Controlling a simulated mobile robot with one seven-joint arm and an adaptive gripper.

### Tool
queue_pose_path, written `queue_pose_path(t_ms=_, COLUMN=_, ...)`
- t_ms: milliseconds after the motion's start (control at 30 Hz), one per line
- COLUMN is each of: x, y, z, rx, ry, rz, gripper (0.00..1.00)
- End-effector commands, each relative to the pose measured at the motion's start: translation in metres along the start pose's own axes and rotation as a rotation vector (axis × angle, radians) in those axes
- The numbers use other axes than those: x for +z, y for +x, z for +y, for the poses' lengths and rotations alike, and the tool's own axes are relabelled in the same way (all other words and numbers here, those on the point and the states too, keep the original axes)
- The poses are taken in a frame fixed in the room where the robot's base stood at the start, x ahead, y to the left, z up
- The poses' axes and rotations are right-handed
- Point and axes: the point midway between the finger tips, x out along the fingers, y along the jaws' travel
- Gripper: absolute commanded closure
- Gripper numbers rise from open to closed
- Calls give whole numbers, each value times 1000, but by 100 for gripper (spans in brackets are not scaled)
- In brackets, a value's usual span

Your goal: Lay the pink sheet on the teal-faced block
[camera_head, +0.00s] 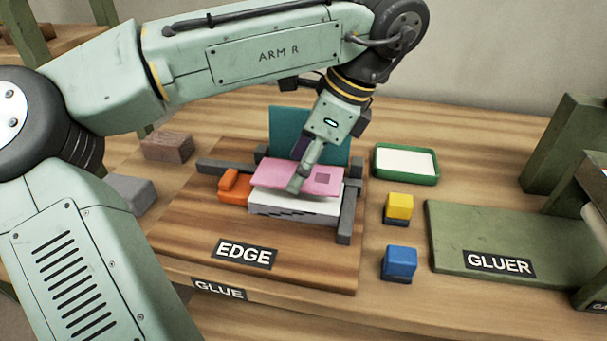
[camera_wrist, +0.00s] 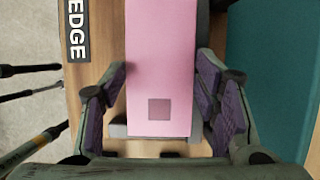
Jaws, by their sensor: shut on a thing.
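The pink sheet (camera_head: 325,180) lies flat over a white stack of sheets (camera_head: 290,207) on the wooden board; its front edge looks slightly above the stack. It has a small darker square and also fills the middle of the wrist view (camera_wrist: 160,60). My gripper (camera_head: 297,186) points down onto the sheet. A teal face (camera_head: 285,128) stands upright behind the sheet, partly hidden by my arm, and fills the right of the wrist view (camera_wrist: 275,70). The block's body is not clear.
Dark bars (camera_head: 348,212) and an orange clamp-like piece (camera_head: 235,186) surround the stack on the EDGE board (camera_head: 190,225). To the right are a green-rimmed tray (camera_head: 437,176), a yellow block (camera_head: 399,206), a blue block (camera_head: 400,261) and the GLUER base (camera_head: 500,235).

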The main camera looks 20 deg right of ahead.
Motion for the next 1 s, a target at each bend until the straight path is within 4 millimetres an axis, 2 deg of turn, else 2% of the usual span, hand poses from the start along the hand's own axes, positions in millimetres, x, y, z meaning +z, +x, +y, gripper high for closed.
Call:
queue_pose_path(t_ms=33, x=-5, y=10, z=2, rx=3, ry=8, rz=3, gripper=61)
queue_pose_path(t_ms=200, x=-11, y=24, z=1, rx=1, ry=4, rz=2, gripper=61)
queue_pose_path(t_ms=467, x=-11, y=24, z=1, rx=0, ry=2, rz=1, gripper=61)
queue_pose_path(t_ms=867, x=-17, y=38, z=3, rx=7, ry=8, rz=3, gripper=61)
queue_pose_path(t_ms=967, x=-18, y=39, z=3, rx=9, ry=10, rz=4, gripper=63)
queue_pose_path(t_ms=1000, x=-18, y=40, z=4, rx=10, ry=11, rz=5, gripper=40)
